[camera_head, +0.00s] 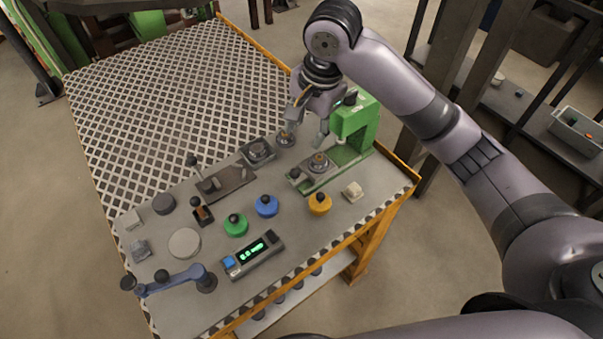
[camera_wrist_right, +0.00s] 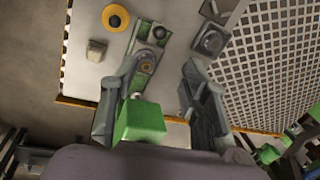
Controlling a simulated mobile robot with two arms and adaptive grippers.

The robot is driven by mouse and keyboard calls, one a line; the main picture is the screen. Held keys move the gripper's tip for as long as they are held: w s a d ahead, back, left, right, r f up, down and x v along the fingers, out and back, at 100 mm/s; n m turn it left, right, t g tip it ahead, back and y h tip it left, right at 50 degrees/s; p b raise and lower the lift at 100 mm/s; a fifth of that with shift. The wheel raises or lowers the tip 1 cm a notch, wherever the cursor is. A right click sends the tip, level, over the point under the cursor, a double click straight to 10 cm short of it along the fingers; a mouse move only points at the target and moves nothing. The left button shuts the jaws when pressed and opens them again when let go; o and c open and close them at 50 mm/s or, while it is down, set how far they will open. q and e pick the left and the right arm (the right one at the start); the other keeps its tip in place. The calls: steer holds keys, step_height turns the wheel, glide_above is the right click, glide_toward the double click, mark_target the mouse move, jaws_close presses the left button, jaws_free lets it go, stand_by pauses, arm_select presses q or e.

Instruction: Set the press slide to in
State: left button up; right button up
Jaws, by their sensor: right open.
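The green press (camera_head: 357,125) stands at the table's right rear; its green head also shows in the right wrist view (camera_wrist_right: 140,122). Its slide (camera_head: 318,163) sits on a green rail out to the left of the press head, carrying a round part with a brass-coloured centre. The slide also shows in the right wrist view (camera_wrist_right: 147,67). A dark knob (camera_head: 295,174) is at the rail's outer end. My right gripper (camera_head: 305,130) is open and empty, above the table beside the press. In the right wrist view its fingers (camera_wrist_right: 160,75) straddle the slide area without visible contact. My left gripper is out of view.
Yellow (camera_head: 320,204), blue (camera_head: 267,206) and green (camera_head: 235,225) round pieces lie in front of the press. A small pale block (camera_head: 352,191) is near the right edge. A display box (camera_head: 252,254) is at the front. The patterned surface (camera_head: 180,85) is clear.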

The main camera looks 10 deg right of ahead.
mark_target(295, 171)
steer(key=w+f, duration=0.1)
steer(key=f, duration=0.4)
steer(key=a+f, duration=0.1)
steer(key=f, duration=0.5)
steer(key=w+f, duration=0.1)
steer(key=f, duration=0.4)
steer(key=shift+w+a+f, duration=0.25)
steer(key=shift+w+a, duration=0.1)
jaws_close()
